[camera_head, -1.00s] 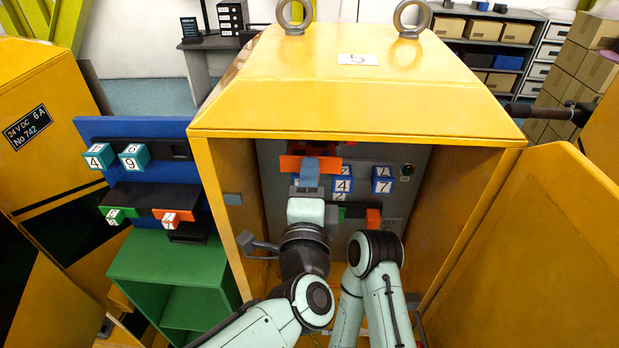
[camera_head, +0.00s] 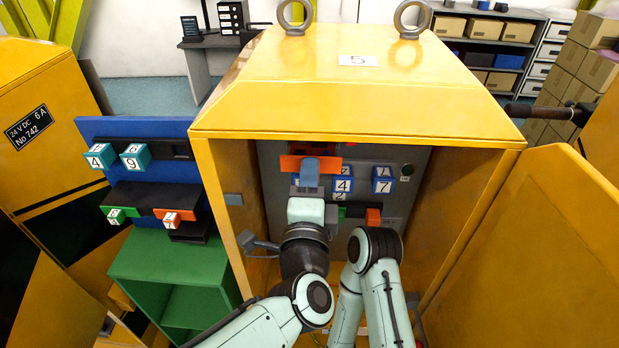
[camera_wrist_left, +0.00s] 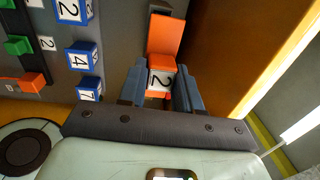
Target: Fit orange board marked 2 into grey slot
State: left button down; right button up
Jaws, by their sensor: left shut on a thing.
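The orange board (camera_head: 292,162) is inside the yellow cabinet, close to the grey back panel. In the left wrist view, the orange board (camera_wrist_left: 165,36) has an orange block with a white face marked 2 (camera_wrist_left: 160,79). My left gripper (camera_head: 308,178) is shut on this block, with one blue-grey finger on each side (camera_wrist_left: 160,88). The board reaches past the fingertips toward the panel. The gripper and board cover part of the panel in the head view, and I cannot make out the grey slot or whether the board touches it. My right gripper is hidden.
Blue cubes marked 4 (camera_head: 343,185) and 7 (camera_head: 382,186) are on the panel right of my left gripper. A lower orange block (camera_head: 373,217) is near my right arm. The yellow cabinet (camera_head: 212,190) encloses the workspace. A blue rack (camera_head: 150,192) stands outside left.

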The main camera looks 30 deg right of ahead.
aim_at(312, 154)
pick_arm(q)
jog(key=shift+p+x, duration=0.45)
jog(key=shift+x, duration=2.45)
pick_arm(e)
jog(key=shift+w+r, duration=0.6)
jog(key=shift+w, duration=0.2)
pick_arm(q)
jog(key=shift+w+d+f, duration=0.15)
jog(key=shift+w+d, duration=0.1)
jog(key=shift+w, duration=0.25)
jog(key=c, duration=0.7)
grip_release()
jog(key=shift+w+d, duration=0.1)
jog(key=shift+w, duration=0.05)
